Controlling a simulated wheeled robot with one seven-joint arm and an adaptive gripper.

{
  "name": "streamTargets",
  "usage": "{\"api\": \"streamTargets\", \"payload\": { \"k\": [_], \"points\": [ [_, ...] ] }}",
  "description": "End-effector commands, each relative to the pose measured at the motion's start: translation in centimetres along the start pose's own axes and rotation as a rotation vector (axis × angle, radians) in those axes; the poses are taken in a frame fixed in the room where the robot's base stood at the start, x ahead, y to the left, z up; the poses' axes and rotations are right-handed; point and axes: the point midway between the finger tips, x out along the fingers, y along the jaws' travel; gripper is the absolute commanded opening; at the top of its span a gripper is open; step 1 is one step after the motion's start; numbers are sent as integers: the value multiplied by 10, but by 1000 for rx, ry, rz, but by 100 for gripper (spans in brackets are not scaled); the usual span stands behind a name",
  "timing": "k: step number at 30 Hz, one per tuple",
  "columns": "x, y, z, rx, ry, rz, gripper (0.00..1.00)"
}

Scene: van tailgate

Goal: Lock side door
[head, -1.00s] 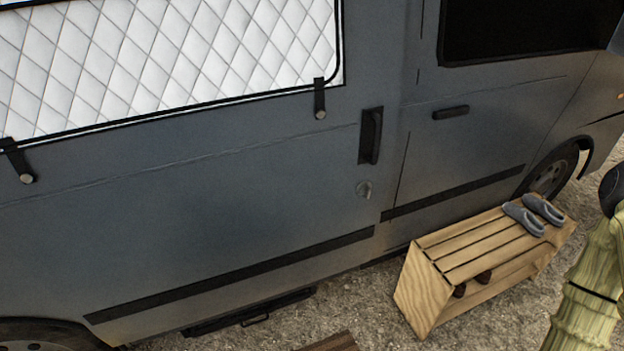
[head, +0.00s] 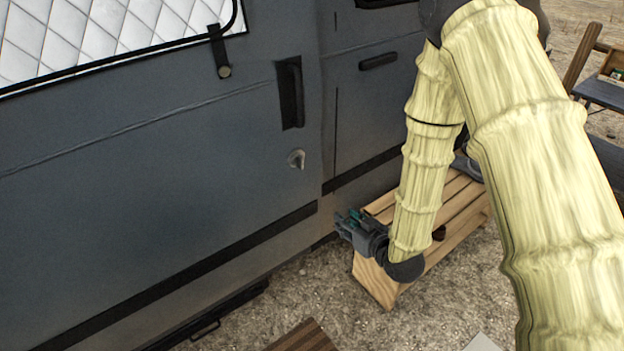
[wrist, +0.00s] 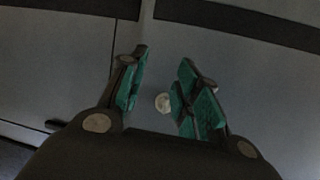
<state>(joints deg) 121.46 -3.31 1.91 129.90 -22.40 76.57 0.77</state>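The grey side door (head: 150,190) of the van fills the left of the head view and looks shut. Its small metal lock (head: 296,158) sits below the black upright door handle (head: 291,95). A pale round piece, apparently this lock (wrist: 162,102), shows between my fingers in the wrist view. My gripper (head: 345,222) is below and right of the lock in the head view, apart from it. Its green-padded fingers (wrist: 160,95) are spread and empty. The lock's exact turn is too small to tell.
A slatted wooden bench (head: 372,275) stands on the gravel beside the van, partly hidden behind my arm. A side step (head: 205,328) runs below the door. A brown wooden slatted piece (head: 305,338) lies at the bottom. Gravel is clear between.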

Motion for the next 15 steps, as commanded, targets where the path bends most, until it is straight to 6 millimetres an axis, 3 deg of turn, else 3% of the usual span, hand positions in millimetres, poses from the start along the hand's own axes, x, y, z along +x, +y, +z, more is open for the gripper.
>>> {"api": "streamTargets", "payload": {
  "k": [1, 6, 9, 15],
  "points": [
    [14, -5, -20, -31, 86, -34, 32],
    [27, -20, -83, -92, 281, -124, 32],
    [28, -24, -102, -107, 338, -152, 32],
    [37, -30, -116, -115, 361, -165, 32]
  ]
}}
